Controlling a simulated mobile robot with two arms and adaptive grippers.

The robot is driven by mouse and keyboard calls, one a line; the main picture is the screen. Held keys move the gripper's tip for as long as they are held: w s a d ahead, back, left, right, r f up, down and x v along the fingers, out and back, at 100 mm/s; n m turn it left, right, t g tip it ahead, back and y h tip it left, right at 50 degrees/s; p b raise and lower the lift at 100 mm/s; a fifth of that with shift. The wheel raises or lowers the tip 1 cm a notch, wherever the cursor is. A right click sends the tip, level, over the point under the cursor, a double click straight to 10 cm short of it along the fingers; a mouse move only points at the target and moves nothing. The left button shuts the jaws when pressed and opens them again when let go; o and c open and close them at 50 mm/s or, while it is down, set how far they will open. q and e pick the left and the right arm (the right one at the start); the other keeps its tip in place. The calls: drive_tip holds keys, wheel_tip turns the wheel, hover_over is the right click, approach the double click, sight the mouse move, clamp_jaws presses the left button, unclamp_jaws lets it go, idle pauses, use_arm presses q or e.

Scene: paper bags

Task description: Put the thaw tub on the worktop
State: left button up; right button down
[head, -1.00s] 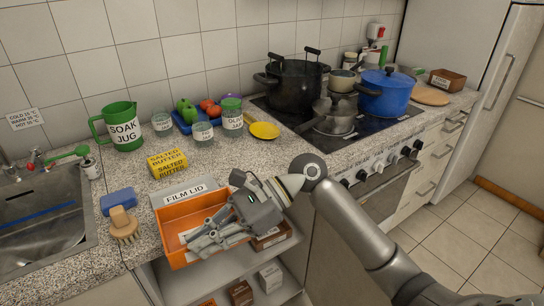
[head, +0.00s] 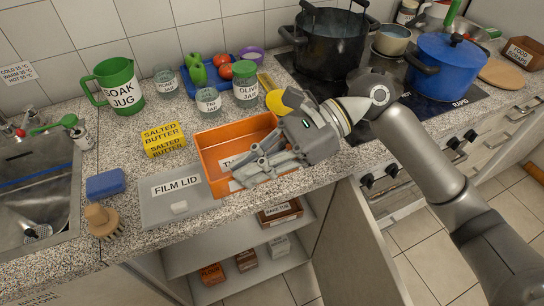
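The orange thaw tub (head: 217,140) is an open box, over the worktop (head: 265,199) near its front edge, just right of the grey film lid. Its label is mostly hidden behind my fingers; whether its base rests fully on the surface is hard to see. My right gripper (head: 246,172) reaches in from the right and appears shut on the tub's front right wall, its fingers covering that rim. My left gripper is not in view.
The film lid (head: 176,196) lies flat left of the tub. Butter (head: 164,140), glass jars and a blue tray (head: 190,84) stand behind it. A sponge (head: 105,184) and brush (head: 101,221) lie near the sink. The cupboard below is open.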

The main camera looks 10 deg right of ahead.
drive_tip(key=w, duration=0.1)
drive_tip(key=w+d+f, duration=0.1)
drive_tip(key=w, duration=0.1)
drive_tip(key=w+d+f, duration=0.1)
drive_tip(key=w, duration=0.1)
drive_tip(key=shift+w+f, duration=0.1)
drive_tip(key=w+f, duration=0.1)
drive_tip(key=w+d+f, duration=0.1)
drive_tip(key=f, duration=0.1)
drive_tip(key=w+f, duration=0.2)
drive_tip(key=shift+d+f, duration=0.1)
drive_tip(key=shift+d, duration=0.05)
drive_tip(key=shift+w+d+f, duration=0.1)
drive_tip(key=shift+f, duration=0.05)
drive_tip(key=shift+w+f, duration=0.15)
drive_tip(key=shift+f, duration=1.6)
drive_tip(key=shift+f, duration=0.1)
drive_tip(key=c, duration=1.9)
unclamp_jaws()
drive_tip(key=shift+o, duration=1.3)
